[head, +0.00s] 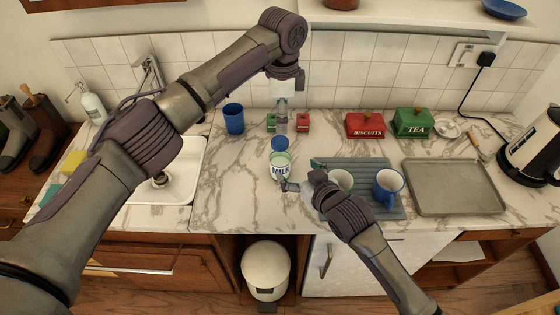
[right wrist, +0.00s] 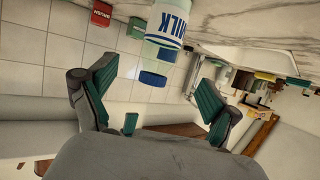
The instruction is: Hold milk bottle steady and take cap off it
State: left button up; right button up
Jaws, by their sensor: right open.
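The milk bottle (head: 279,172) stands upright on the marble counter, with a white label reading MILK and a blue cap (head: 279,143) on top. My right gripper (head: 304,174) is open and empty just right of the bottle, its teal-padded fingers pointing at it. In the right wrist view, the bottle (right wrist: 170,25) appears upside down, its blue cap (right wrist: 152,79) between the open fingers in the picture but apart from them.
A grey-blue mat (head: 365,209) with a white mug (head: 341,182) and a blue mug (head: 388,187) lies right of the bottle. A metal tray (head: 455,187) is further right. A blue cup (head: 234,119) and red biscuit tin (head: 365,125) stand behind; a sink (head: 180,180) is left.

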aim_at(285, 160)
pick_arm(q)
jog(key=shift+w+a+f, duration=0.3)
jog(key=shift+w+a, duration=0.05)
jog(key=shift+w, duration=0.1)
pick_arm(e)
jog(key=x, duration=0.9)
jog(key=shift+s, duration=0.1)
pick_arm(q)
jog(key=shift+s+d+r, duration=0.1)
jog(key=shift+s+r, duration=0.05)
jog(key=shift+s, duration=0.05)
pick_arm(e)
jog(key=shift+w+a+f, duration=0.25)
jog(key=shift+w, duration=0.15)
pick_arm(q)
jog(key=shift+w, duration=0.15)
pick_arm(e)
jog(key=shift+w+a+f, duration=0.1)
jog(key=shift+w+f, duration=0.05)
jog(key=shift+w, duration=0.1)
